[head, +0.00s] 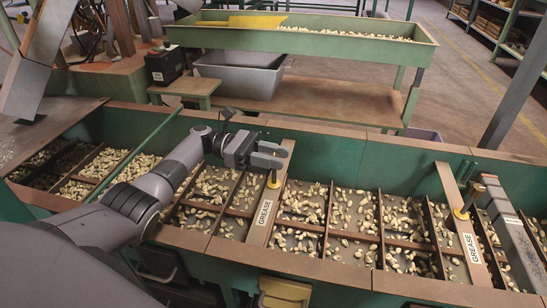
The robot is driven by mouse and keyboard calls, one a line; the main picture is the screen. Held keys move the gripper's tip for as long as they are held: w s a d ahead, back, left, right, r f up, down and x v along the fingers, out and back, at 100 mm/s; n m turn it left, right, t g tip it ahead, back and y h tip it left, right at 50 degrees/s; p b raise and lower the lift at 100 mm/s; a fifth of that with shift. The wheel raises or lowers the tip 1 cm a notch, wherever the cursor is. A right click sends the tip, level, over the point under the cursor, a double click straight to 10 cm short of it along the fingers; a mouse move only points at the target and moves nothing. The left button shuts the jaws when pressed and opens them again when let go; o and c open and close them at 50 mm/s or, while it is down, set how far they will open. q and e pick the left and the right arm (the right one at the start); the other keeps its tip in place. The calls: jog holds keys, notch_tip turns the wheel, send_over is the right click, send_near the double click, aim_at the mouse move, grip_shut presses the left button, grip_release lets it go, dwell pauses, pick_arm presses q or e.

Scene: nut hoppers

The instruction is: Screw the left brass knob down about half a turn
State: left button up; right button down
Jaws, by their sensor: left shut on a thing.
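The left brass knob (273,183) stands upright on a wooden crossbar labelled GREASE (263,214), which spans the hopper trough. My left gripper (271,156) comes in from the left and is shut on the top of this knob, whose upper end its fingers hide. A second brass knob (461,213) with a dark post stands on another GREASE crossbar (470,247) at the right, with no gripper on it. My right gripper is not in view.
The green trough has wooden dividers (381,215) and compartments of pale nuts (297,203). A green bench (331,41) with a nut tray stands behind, with a grey bin (241,80) below the tray. A black box (164,64) sits at its left end.

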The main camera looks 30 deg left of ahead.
pick_arm(q)
jog(key=shift+d+m+g, duration=0.1)
jog(key=shift+m+g, duration=0.4)
jog(key=shift+g, duration=0.3)
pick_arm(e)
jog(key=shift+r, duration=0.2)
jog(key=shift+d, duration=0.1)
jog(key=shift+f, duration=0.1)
pick_arm(q)
jog(key=o, duration=0.9)
jog(key=shift+r, duration=0.1)
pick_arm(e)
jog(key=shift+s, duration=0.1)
